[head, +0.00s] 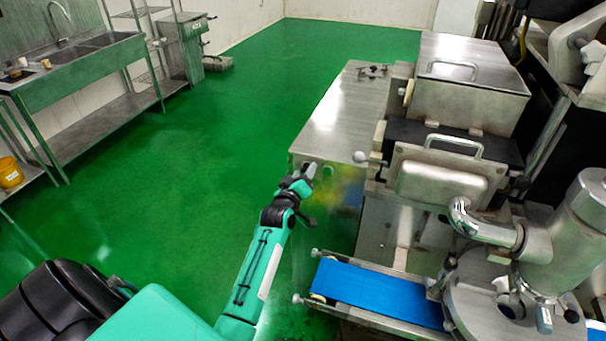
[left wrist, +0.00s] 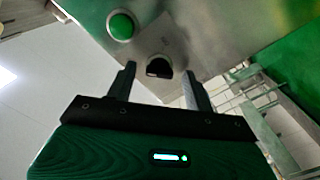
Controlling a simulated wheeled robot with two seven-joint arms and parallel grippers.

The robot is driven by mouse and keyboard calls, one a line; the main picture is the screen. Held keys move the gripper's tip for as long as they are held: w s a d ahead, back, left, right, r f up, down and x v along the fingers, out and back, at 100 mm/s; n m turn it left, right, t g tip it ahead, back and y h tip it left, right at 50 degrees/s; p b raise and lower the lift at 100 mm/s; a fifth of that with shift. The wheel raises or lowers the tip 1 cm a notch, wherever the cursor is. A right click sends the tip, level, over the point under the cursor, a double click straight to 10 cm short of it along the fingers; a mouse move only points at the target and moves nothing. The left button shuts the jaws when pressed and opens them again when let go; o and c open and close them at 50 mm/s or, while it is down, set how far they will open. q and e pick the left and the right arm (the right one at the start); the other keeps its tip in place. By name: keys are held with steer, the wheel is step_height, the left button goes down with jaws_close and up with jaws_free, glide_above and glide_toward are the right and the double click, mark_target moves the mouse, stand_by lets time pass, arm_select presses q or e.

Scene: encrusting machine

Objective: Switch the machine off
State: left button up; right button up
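The encrusting machine (head: 338,112) is a steel cabinet with hoppers at the right of the head view. In the left wrist view, its steel panel (left wrist: 190,35) carries a round green button (left wrist: 121,26) and a black rotary knob (left wrist: 158,66). My left gripper (head: 308,192) is at the near end face of the cabinet. Its two fingers are apart in the left wrist view (left wrist: 159,72), with the knob showing between their tips. Contact with the knob cannot be told. The knob's setting is unclear. My right gripper is not in view.
A blue conveyor belt (head: 380,292) juts out below and right of my left gripper. The green floor (head: 190,150) between is clear.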

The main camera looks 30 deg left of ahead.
arm_select(q)
steer(key=b+v, duration=0.4)
steer(key=v, duration=0.9)
steer(key=shift+s+d, duration=0.15)
steer(key=shift+s, duration=0.2)
steer(key=shift+d, duration=0.1)
